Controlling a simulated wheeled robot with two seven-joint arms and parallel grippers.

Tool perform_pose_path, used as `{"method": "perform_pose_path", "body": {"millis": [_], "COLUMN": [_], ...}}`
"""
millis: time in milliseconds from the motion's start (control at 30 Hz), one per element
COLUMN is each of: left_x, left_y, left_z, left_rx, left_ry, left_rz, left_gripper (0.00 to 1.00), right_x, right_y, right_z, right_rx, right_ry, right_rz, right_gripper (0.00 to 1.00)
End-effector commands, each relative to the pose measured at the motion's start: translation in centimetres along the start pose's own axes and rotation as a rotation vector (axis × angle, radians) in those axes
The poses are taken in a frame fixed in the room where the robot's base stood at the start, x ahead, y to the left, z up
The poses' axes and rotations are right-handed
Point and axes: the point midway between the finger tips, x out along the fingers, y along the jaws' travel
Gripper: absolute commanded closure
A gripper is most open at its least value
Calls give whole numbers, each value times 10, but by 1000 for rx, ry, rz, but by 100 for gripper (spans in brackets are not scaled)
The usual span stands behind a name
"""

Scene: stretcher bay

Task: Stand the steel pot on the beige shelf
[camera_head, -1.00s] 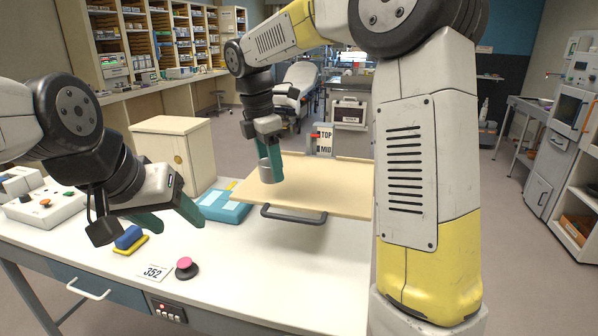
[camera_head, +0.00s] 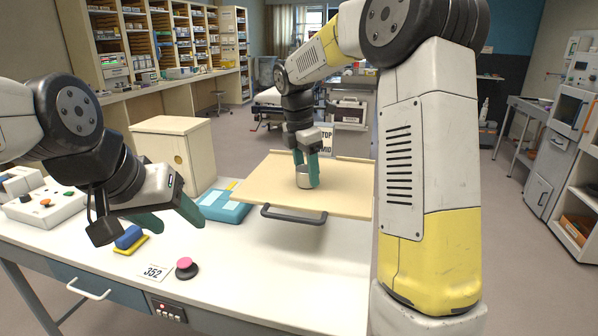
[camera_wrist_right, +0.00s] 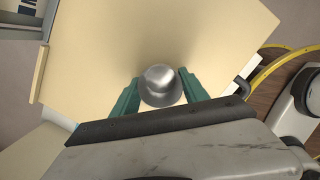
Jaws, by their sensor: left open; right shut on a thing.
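The steel pot (camera_head: 303,177) is a small silver cylinder over the middle of the beige shelf (camera_head: 262,184), upright. Its base looks at or very near the shelf surface; I cannot tell whether it touches. My right gripper (camera_head: 306,172) points down and is shut on the pot, with green fingers at its sides. In the right wrist view the pot (camera_wrist_right: 161,86) sits between the two green fingertips (camera_wrist_right: 160,95), with the shelf (camera_wrist_right: 100,60) below. My left gripper (camera_head: 172,213) is open and empty above the white table at the left.
A dark handle (camera_head: 293,215) runs along the shelf's front. A wooden cabinet (camera_head: 172,152) stands left.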

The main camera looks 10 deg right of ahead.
Motion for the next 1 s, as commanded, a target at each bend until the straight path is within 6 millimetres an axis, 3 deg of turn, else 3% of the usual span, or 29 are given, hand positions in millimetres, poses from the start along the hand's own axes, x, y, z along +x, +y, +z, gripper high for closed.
{"method": "perform_pose_path", "body": {"millis": [233,267,367,767,1000], "left_x": [0,0,0,0,0], "left_y": [0,0,0,0,0], "left_z": [0,0,0,0,0], "left_rx": [0,0,0,0,0], "left_ry": [0,0,0,0,0], "left_rz": [0,0,0,0,0], "left_gripper": [42,42,42,42,42], "right_x": [2,2,2,-4,-48], "right_y": [0,0,0,0,1], "right_z": [-1,-1,-1,0,0], "right_rx": [0,0,0,1,1], "right_ry": [0,0,0,0,-1], "right_rz": [0,0,0,2,5], "right_gripper": [89,44,26,26,26]}}
